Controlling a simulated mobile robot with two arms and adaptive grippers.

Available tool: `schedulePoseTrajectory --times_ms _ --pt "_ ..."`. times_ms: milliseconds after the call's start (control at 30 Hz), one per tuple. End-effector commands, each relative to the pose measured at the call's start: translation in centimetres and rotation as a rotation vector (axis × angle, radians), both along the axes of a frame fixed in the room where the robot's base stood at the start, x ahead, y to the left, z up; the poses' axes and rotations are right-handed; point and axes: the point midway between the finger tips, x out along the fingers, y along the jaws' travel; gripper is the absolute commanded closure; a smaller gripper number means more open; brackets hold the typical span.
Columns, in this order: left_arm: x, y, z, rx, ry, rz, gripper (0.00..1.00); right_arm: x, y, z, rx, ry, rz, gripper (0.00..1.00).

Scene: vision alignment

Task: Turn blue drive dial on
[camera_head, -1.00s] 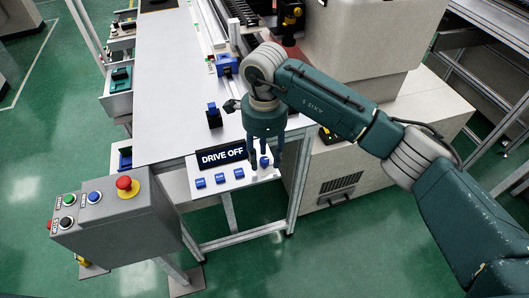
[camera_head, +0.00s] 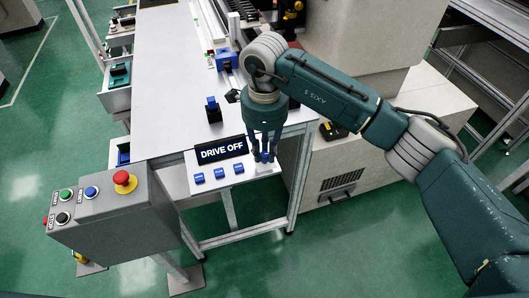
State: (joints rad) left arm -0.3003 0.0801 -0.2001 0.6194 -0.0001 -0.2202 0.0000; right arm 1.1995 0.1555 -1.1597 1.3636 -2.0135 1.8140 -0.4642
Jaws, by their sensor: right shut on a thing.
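The blue drive dial (camera_head: 264,157) sits at the right end of a white panel (camera_head: 219,184) on the front of the table. My right gripper (camera_head: 264,153) points down over the dial and is shut on it. Its fingers hide part of the dial. A dark sign (camera_head: 221,149) behind the panel reads "DRIVE OFF". My left gripper is not in view.
Several blue buttons (camera_head: 219,174) sit on the panel left of the dial. A grey control box (camera_head: 112,212) with a red stop button (camera_head: 122,178) stands at front left. A blue-topped black part (camera_head: 213,110) stands on the white table (camera_head: 165,75). A beige machine (camera_head: 360,45) is at the right.

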Motion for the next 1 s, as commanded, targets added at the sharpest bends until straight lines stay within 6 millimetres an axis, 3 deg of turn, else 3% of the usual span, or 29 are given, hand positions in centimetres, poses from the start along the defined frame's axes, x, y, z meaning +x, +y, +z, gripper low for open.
schedulePoseTrajectory --times_ms 300,1000 --pt "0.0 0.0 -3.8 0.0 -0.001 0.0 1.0 0.2 -0.1 -0.3 -0.001 -0.007 -0.284 1.0" --pt "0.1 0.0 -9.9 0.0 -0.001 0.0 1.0 0.2 -0.1 -0.2 0.001 -0.006 -0.951 1.0"
